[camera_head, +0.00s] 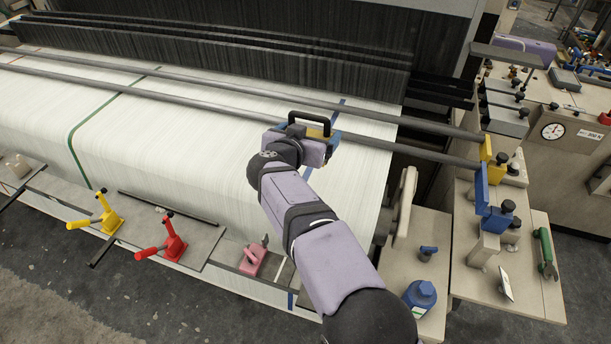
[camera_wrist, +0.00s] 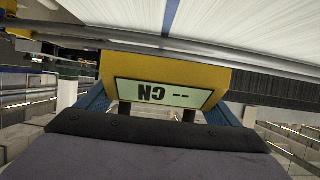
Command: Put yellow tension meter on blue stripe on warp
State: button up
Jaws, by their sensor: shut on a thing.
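The yellow tension meter (camera_wrist: 165,76) is held in my gripper (camera_wrist: 158,108), between its blue fingers. Its display shows "-- CN" upside down in the wrist view. In the head view my gripper (camera_head: 320,133) is over the right part of the white warp (camera_head: 200,140), and only a little yellow shows, the rest hidden by my wrist. The blue stripe (camera_head: 336,110) runs down the warp and shows just beyond my gripper. It also shows in the wrist view (camera_wrist: 171,14), beyond the meter. I cannot tell whether the meter touches the warp.
Two grey bars (camera_head: 230,101) cross above the warp near my gripper. A green stripe (camera_head: 85,122) lies farther left. Yellow (camera_head: 107,216), red (camera_head: 172,240) and pink (camera_head: 253,258) clamps stand along the front.

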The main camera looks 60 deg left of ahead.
jog(key=shift+a+r, duration=0.25)
jog(key=shift+r, duration=0.05)
jog(key=shift+f+p, duration=0.7)
jog(key=shift+f, duration=4.3)
jog(key=shift+f, duration=0.15)
jog(key=o, duration=1.2)
jog(key=shift+d, duration=0.1)
jog(key=shift+b+v, duration=1.85)
jog(key=shift+v, duration=4.15)
